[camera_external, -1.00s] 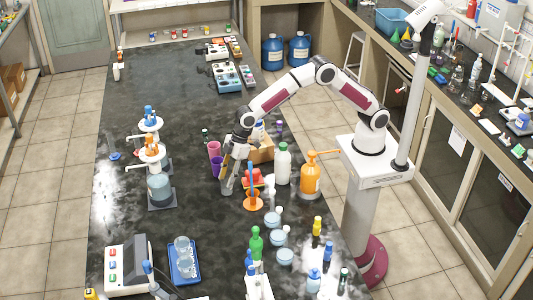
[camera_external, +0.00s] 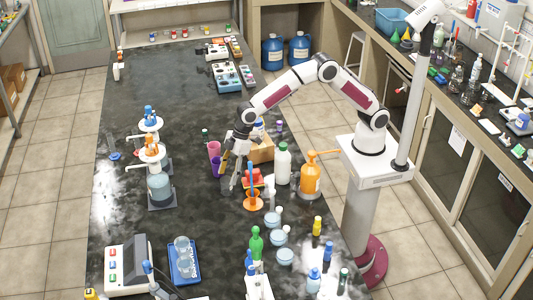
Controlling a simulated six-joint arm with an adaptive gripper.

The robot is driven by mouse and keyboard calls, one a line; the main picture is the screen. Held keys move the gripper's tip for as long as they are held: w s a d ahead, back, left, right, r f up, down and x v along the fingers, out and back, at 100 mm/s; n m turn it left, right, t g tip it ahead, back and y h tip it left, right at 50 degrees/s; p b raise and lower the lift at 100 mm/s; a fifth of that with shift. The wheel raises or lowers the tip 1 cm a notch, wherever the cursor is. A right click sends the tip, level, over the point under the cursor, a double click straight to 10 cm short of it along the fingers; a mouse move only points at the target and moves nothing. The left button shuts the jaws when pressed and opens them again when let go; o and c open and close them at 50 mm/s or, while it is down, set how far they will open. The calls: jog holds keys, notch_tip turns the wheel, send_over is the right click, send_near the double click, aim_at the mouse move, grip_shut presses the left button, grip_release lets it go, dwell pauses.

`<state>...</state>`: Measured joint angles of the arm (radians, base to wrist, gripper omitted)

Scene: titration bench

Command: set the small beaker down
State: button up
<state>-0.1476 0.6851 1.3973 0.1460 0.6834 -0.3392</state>
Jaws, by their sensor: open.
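My gripper (camera_external: 235,178) points down over the black bench, just right of a pink cup (camera_external: 214,149) and a purple cup (camera_external: 216,168). Its fingers are apart, and I make out no beaker between them. Two clear glass vessels (camera_external: 182,244), which look like beakers, stand on a blue tray (camera_external: 184,278) at the front left of the bench. I cannot tell whether either is the small beaker. The area close around the fingertips is cluttered and partly hidden by the gripper.
An orange stand (camera_external: 253,204), a red item (camera_external: 252,178) and a white bottle (camera_external: 283,165) are right of the gripper. An orange pump bottle (camera_external: 310,180) stands farther right. Several round dishes (camera_external: 279,238) lie in front. The bench between the gripper and the left-hand stand (camera_external: 163,203) is mostly clear.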

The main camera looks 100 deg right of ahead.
jog(key=v, duration=1)
jog(key=shift+s+d+r, duration=0.1)
jog(key=shift+r, duration=0.05)
dwell(0.5)
jog(key=s+d+r+m, duration=0.1)
jog(key=s+d+r, duration=0.15)
jog(key=s, duration=0.45)
jog(key=s+d+r+t, duration=0.1)
jog(key=s+d+r, duration=0.1)
jog(key=s+r, duration=0.35)
jog(key=s+d+r+m, duration=0.1)
jog(key=s+d+r, duration=0.1)
jog(key=s, duration=0.6)
jog(key=s+d+f+m, duration=0.1)
jog(key=s+d+f, duration=0.1)
jog(key=s, duration=0.8)
jog(key=s+d+f+m+h, duration=0.1)
jog(key=s+d+f, duration=0.1)
jog(key=s, duration=0.9)
jog(key=shift+s+d+t+h, duration=0.2)
jog(key=shift+d+t+h, duration=0.05)
jog(key=shift+t+h, duration=0.05)
jog(key=shift+f, duration=0.1)
